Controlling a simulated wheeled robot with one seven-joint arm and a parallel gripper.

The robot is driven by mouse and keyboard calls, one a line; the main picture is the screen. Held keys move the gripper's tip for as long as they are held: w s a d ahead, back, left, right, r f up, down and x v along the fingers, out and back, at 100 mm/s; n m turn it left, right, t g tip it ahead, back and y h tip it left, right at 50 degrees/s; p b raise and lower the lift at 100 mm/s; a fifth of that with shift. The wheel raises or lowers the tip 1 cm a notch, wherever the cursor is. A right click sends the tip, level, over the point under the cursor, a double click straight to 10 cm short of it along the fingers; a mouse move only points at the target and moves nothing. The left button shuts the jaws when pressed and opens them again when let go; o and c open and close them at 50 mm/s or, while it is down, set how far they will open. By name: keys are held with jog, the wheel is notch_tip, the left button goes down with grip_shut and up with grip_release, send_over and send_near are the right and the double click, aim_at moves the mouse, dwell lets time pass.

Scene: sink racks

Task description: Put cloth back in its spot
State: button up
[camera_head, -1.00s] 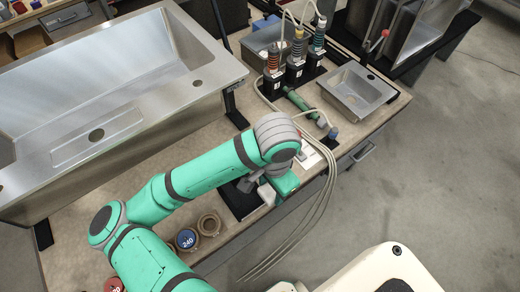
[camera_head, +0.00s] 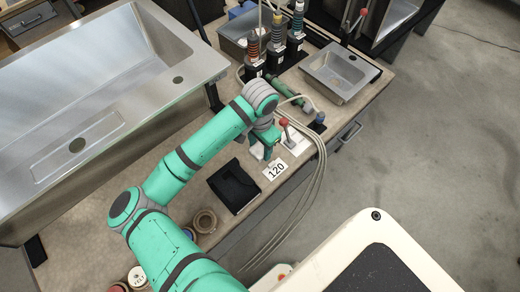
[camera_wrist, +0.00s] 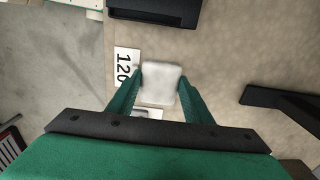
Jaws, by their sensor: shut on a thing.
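The cloth (camera_wrist: 160,84) is a pale grey-white folded pad in the wrist view. It sits between the two green fingers of my gripper (camera_wrist: 160,92), which is shut on it. In the head view my gripper (camera_head: 267,148) is over the worktop, just above the white card marked 120 (camera_head: 275,171). There the cloth is mostly hidden, with only a pale edge showing beside the fingers. The card also shows left of the cloth in the wrist view (camera_wrist: 122,66). Whether the cloth touches the worktop, I cannot tell.
An open black tray (camera_head: 236,186) lies left of the card. Behind are a red-knobbed lever (camera_head: 284,123), a green tool (camera_head: 288,92), upright coiled tools (camera_head: 276,45) and a small steel basin (camera_head: 340,72). Pale cables (camera_head: 318,165) hang over the front edge. A large sink (camera_head: 100,90) fills the left.

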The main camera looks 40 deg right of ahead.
aim_at(260, 151)
jog(key=shift+w+d+f, duration=0.35)
jog(key=shift+w+f, duration=0.1)
jog(key=shift+f, duration=1.75)
jog(key=shift+f, duration=0.1)
jog(key=o, duration=0.7)
jog(key=shift+o, duration=0.2)
notch_tip(260, 151, up, 12)
jog(key=shift+r, duration=0.15)
